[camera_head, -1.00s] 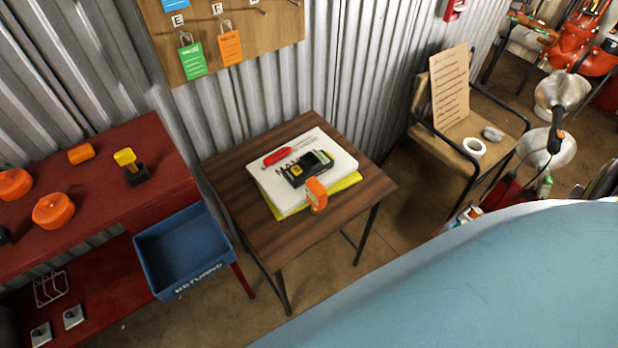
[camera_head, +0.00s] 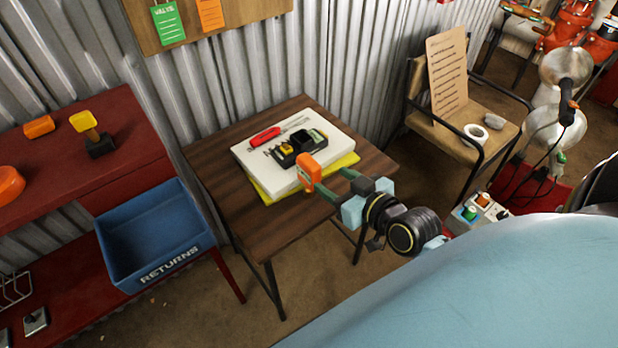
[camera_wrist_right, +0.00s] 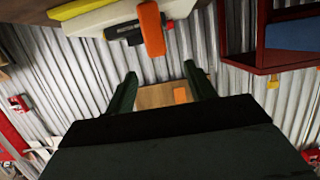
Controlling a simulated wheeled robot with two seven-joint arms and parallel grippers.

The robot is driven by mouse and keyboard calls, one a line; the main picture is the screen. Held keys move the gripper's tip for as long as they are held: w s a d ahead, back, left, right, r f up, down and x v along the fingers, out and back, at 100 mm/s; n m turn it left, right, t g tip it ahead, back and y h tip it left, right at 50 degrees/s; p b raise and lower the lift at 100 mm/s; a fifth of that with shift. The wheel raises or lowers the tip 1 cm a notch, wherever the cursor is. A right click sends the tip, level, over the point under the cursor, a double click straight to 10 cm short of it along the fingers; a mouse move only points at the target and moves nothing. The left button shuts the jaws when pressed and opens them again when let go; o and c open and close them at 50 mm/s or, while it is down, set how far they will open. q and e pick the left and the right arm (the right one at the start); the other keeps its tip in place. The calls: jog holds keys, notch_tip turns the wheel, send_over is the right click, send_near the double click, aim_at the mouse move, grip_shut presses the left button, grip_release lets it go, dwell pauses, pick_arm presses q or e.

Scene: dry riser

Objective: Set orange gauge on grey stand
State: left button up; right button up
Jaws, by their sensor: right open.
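An orange block-like piece (camera_head: 309,172), which looks like the orange gauge, stands at the front edge of a white manual on the wooden table. It also shows in the right wrist view (camera_wrist_right: 151,27), just beyond the fingertips. My right gripper (camera_head: 336,183) is open and empty, its dark green fingers close to the right of the orange piece; I cannot tell whether they touch it. A dark holder (camera_head: 299,149) with yellow and green parts lies on the manual behind the piece. I cannot tell whether it is the grey stand. My left gripper is not in view.
The white manual (camera_head: 262,168) lies on a yellow book (camera_head: 345,162) on the wooden table (camera_head: 230,210), with a red tool (camera_head: 265,137) on top. A blue returns bin (camera_head: 150,235) and red bench (camera_head: 130,165) stand left. A chair (camera_head: 450,130) stands right.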

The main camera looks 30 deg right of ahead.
aim_at(316, 170)
jog(key=b+x, duration=0.1)
jog(key=x, duration=0.5)
jog(key=shift+f, duration=0.15)
jog(key=shift+w+f, duration=0.15)
jog(key=shift+w, duration=0.5)
jog(key=shift+w+f, duration=0.1)
jog(key=shift+w, duration=0.1)
jog(key=x, duration=0.2)
jog(key=b+x, duration=0.1)
jog(key=x, duration=0.1)
jog(key=shift+d+f+b, duration=0.15)
jog(key=shift+f+b, duration=0.1)
jog(key=shift+b, duration=0.05)
jog(key=shift+w, duration=0.35)
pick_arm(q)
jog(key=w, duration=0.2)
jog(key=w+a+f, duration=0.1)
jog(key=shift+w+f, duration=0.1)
pick_arm(e)
grip_shut()
